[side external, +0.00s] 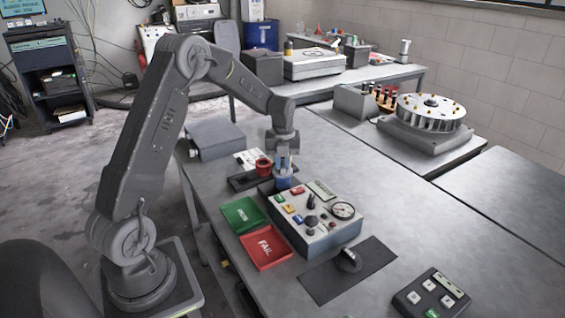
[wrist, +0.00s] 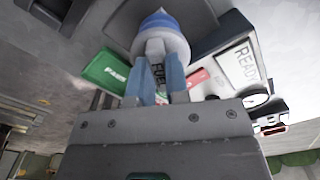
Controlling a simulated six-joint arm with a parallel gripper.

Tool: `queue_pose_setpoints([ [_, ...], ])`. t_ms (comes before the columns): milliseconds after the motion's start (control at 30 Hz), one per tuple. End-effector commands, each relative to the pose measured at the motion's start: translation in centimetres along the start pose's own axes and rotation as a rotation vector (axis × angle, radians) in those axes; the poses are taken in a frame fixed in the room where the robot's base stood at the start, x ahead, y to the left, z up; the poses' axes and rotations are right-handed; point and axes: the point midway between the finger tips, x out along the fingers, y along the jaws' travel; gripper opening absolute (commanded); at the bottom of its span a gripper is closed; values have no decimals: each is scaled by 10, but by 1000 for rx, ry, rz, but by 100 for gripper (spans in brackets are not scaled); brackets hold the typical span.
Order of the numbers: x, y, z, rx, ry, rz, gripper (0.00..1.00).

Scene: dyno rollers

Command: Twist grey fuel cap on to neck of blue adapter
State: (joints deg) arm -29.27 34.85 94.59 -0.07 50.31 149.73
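The grey fuel cap (wrist: 155,46) is a pale disc with a raised grip, seen beyond the fingertips in the wrist view. My gripper (wrist: 154,62) has its two blue-grey fingers on either side of that grip and appears shut on it. The blue adapter (side external: 283,183) stands upright on the bench behind the tester box, directly below my gripper (side external: 283,163) in the side view. Its blue part (wrist: 158,19) shows just beyond the cap, in line with it. The cap is mostly hidden in the side view, and whether its threads are engaged cannot be told.
A red cup-like part (side external: 263,167) stands close left of the adapter. The tester box (side external: 318,232) with knobs and gauge is just in front. Green (side external: 243,214) and red (side external: 266,247) trays lie to its left. The bench right of the adapter is clear.

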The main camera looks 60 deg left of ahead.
Motion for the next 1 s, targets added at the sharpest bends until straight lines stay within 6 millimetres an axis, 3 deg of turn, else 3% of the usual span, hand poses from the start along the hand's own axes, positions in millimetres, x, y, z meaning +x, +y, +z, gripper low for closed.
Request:
queue_pose_setpoints([
  [300, 4, 1, -1, -12, 6, 5, 45],
  [633, -2, 1, -1, -14, 4, 4, 45],
  [767, -20, 0, 0, -14, 0, 1, 45],
  [1000, -73, 0, 0, -13, -1, 0, 45],
])
